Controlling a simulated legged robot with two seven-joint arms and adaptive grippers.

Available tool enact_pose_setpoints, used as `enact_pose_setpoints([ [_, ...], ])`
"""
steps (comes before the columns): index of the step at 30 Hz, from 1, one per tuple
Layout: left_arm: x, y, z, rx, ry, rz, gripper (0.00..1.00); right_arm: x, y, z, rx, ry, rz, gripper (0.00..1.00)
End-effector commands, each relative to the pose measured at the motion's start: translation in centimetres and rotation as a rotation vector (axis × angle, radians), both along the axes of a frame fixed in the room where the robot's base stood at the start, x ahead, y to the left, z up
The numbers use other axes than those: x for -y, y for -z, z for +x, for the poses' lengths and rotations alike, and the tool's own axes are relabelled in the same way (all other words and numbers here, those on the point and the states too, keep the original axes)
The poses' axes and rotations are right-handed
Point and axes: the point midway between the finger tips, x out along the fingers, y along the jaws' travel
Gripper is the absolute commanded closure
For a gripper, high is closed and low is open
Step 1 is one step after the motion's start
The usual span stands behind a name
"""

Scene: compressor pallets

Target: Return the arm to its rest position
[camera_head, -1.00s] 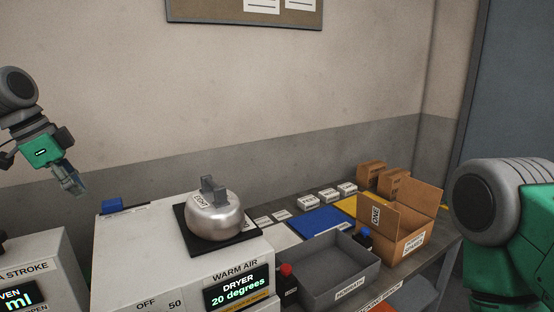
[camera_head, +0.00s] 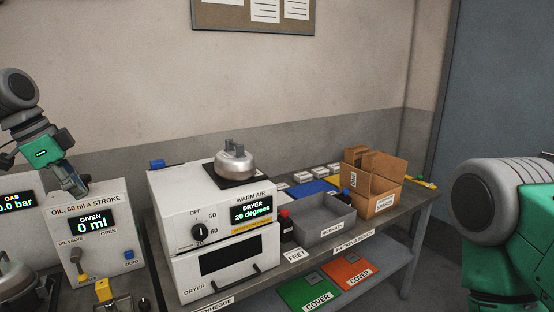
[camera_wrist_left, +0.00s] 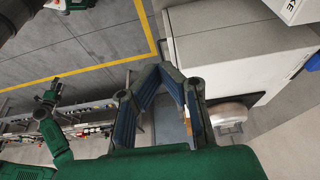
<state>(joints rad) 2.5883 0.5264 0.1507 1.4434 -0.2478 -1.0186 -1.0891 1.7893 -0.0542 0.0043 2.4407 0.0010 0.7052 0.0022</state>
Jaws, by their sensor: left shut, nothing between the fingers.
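My left gripper (camera_head: 77,190) hangs at the end of the raised left arm, at the left of the head view, in front of the oil unit's upper edge. In the left wrist view its two dark fingers (camera_wrist_left: 160,72) meet at the tips, shut and empty. My right arm shows only as a grey and green upper link at the right edge of the head view. The right gripper is out of view.
A dryer (camera_head: 215,262) with a silver compressor (camera_head: 235,162) on top stands mid-left. The oil unit (camera_head: 97,240) is left of it. A packing bench (camera_head: 365,232) carries a grey tray (camera_head: 322,232) and an open cardboard box (camera_head: 378,192). Clear floor lies right.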

Motion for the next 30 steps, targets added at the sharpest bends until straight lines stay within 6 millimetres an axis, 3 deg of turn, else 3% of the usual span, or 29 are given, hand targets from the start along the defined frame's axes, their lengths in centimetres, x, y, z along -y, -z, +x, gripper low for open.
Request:
enact_pose_setpoints([
  [10, 2.9, 6.6, 0.2, -0.036, -0.069, 0.011, 1.00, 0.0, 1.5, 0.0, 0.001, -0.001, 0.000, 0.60],
  [17, 5.4, 13.9, -1.0, -0.070, -0.151, 0.018, 1.00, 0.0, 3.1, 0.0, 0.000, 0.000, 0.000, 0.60],
  [20, 6.5, 18.4, -1.9, -0.093, -0.202, 0.020, 1.00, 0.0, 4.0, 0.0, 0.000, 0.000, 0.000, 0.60],
  [23, 8.0, 24.6, -3.7, -0.126, -0.272, 0.027, 1.00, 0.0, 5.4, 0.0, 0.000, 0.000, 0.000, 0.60],
  [26, 9.7, 31.6, -6.7, -0.162, -0.363, 0.036, 1.00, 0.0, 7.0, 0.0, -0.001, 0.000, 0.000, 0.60],
  [30, 11.6, 40.6, -12.5, -0.207, -0.502, 0.057, 1.00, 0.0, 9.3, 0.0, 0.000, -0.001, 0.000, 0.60],
])
